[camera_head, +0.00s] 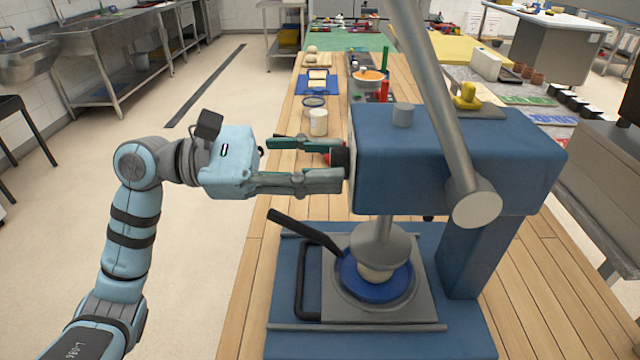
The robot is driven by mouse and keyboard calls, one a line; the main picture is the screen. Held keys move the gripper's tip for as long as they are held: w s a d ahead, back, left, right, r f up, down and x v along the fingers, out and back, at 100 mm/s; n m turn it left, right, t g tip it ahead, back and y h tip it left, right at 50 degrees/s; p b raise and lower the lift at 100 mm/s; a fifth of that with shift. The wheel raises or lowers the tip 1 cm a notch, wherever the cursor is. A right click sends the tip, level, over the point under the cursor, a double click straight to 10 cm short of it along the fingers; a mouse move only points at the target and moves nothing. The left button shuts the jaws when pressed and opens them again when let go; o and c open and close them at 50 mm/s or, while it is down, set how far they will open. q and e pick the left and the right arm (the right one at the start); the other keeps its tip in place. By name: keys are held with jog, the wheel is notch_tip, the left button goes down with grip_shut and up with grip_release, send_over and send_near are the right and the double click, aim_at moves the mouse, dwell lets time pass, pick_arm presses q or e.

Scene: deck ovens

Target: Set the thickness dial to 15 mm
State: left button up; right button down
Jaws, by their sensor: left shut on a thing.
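The blue press (440,150) stands on the wooden table, with its upper housing overhanging its base. The thickness dial (341,158) is a dark knob on the left face of the housing, with a bit of red beside it. My left gripper (333,164) comes in from the left and is shut on the dial, one finger on its far side and one on its near side. The fingers hide most of the dial, and no scale or number can be read. My right gripper is not in view.
A grey lever (432,95) rises from the housing's near side. Below the round press head (381,244), a pale dough piece (376,273) sits on a blue disc (352,284). A dark handle (304,231) sticks up left.

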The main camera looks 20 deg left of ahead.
pick_arm(q)
jog(key=m+b, duration=0.7)
jog(key=shift+m, duration=0.3)
dwell(0.4)
jog(key=o, duration=1.1)
jog(key=shift+o, duration=0.2)
